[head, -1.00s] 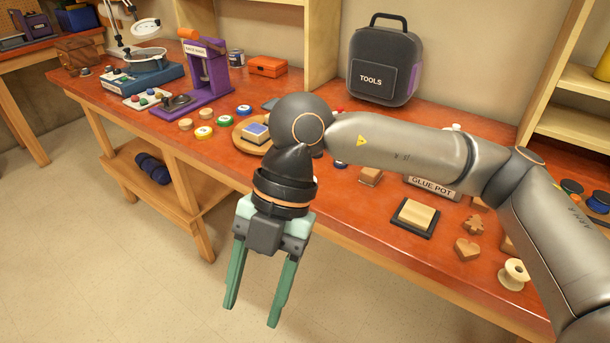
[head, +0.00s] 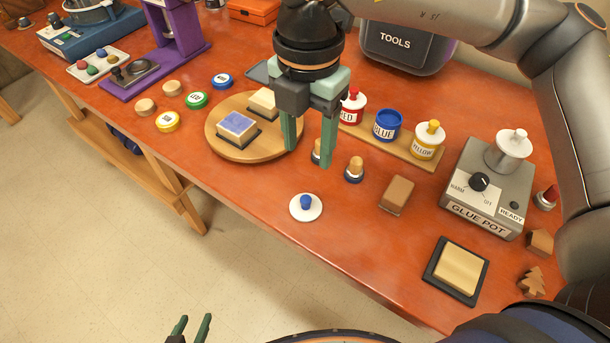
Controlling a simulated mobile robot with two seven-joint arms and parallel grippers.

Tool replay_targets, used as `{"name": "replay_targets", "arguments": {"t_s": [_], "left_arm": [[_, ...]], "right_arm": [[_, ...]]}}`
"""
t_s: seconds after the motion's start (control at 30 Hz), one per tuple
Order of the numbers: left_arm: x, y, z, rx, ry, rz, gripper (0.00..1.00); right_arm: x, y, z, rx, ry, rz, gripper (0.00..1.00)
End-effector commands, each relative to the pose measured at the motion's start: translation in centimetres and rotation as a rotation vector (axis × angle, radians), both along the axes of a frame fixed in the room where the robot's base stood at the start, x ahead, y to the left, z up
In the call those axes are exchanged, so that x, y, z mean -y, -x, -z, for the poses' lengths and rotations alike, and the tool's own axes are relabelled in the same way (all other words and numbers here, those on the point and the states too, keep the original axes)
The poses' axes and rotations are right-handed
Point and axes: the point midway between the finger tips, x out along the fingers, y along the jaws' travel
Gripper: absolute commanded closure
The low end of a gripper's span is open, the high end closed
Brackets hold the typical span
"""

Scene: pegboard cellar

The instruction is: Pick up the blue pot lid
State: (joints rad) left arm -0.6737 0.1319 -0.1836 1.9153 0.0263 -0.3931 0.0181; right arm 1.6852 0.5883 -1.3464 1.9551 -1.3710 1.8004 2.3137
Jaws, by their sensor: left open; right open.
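The blue pot lid (head: 305,208), a white disc with a blue knob, lies on the orange-red table near its front edge, knob up. The blue pot (head: 387,125) stands uncovered on a wooden strip between the red pot (head: 351,107) and the yellow pot (head: 427,139), which wear their lids. My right gripper (head: 308,158) is open and empty, pointing down, and appears just behind the lid in the picture, apart from it. My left gripper (head: 195,318) shows only its fingers at the bottom edge, open, in front of the table over the floor.
A round board (head: 217,143) with stamp blocks is left of my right gripper. Wooden-handled stampers (head: 354,170) and a brown block (head: 397,195) stand right of the lid. The glue pot warmer (head: 490,184) and a stamp pad (head: 456,271) are further right. The table around the lid is clear.

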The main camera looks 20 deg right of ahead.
Motion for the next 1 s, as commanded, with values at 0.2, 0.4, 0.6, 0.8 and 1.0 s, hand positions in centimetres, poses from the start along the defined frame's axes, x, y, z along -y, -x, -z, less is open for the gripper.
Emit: {"name": "replay_targets", "arguments": {"t_s": [0.2,0.4,0.6,0.8,1.0], "left_arm": [[0.0,0.3,-0.1,-0.006,0.0,0.0,0.48],[0.0,0.4,-0.2,-0.01,0.0,0.0,0.48],[0.0,0.4,-0.3,-0.01,0.0,0.0,0.48],[0.0,0.4,-1.2,-0.01,0.0,0.0,0.48],[0.0,0.4,-1.2,-0.01,0.0,0.0,0.48]], "right_arm": [[0.0,0.1,2.6,-0.004,0.001,-0.001,0.42],[0.0,0.1,6.0,-0.004,0.0,-0.001,0.42],[-0.1,0.1,7.5,-0.001,0.0,-0.001,0.42],[-0.2,0.2,10.2,-0.004,0.001,-0.002,0.42],[-0.2,0.1,12.4,-0.001,-0.001,-0.002,0.42]]}}
